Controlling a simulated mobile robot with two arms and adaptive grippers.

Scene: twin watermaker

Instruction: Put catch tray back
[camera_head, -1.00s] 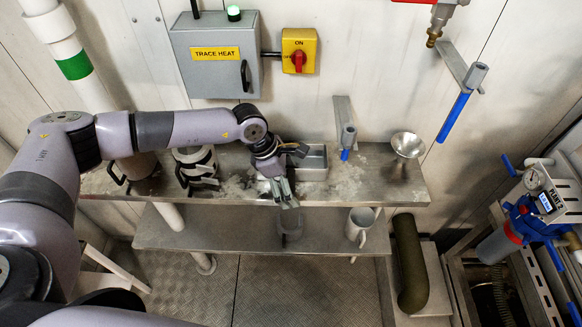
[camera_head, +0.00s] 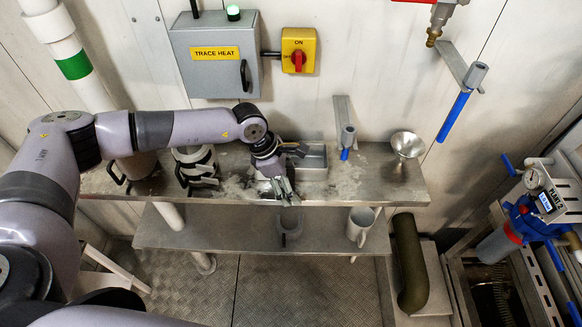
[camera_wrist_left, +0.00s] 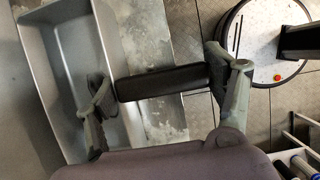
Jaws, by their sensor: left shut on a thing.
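The catch tray, a shallow rectangular grey metal tray (camera_head: 313,172), sits on the steel bench, just right of my left gripper in the head view. In the left wrist view the tray (camera_wrist_left: 72,50) fills the left side and looks empty. A black bar-shaped handle (camera_wrist_left: 165,82) reaches from the tray side across between my fingers. My left gripper (camera_head: 285,195) is over the front of the bench. In the wrist view my left gripper (camera_wrist_left: 160,85) has its fingers at either end of the black handle, shut on it. My right gripper is not in view.
A funnel (camera_head: 405,146) stands at the bench's right end. A blue-tipped valve spout (camera_head: 347,140) hangs just right of the tray. A white jug (camera_head: 359,226) stands on the lower shelf. The bench top (camera_head: 375,180) between tray and funnel is clear.

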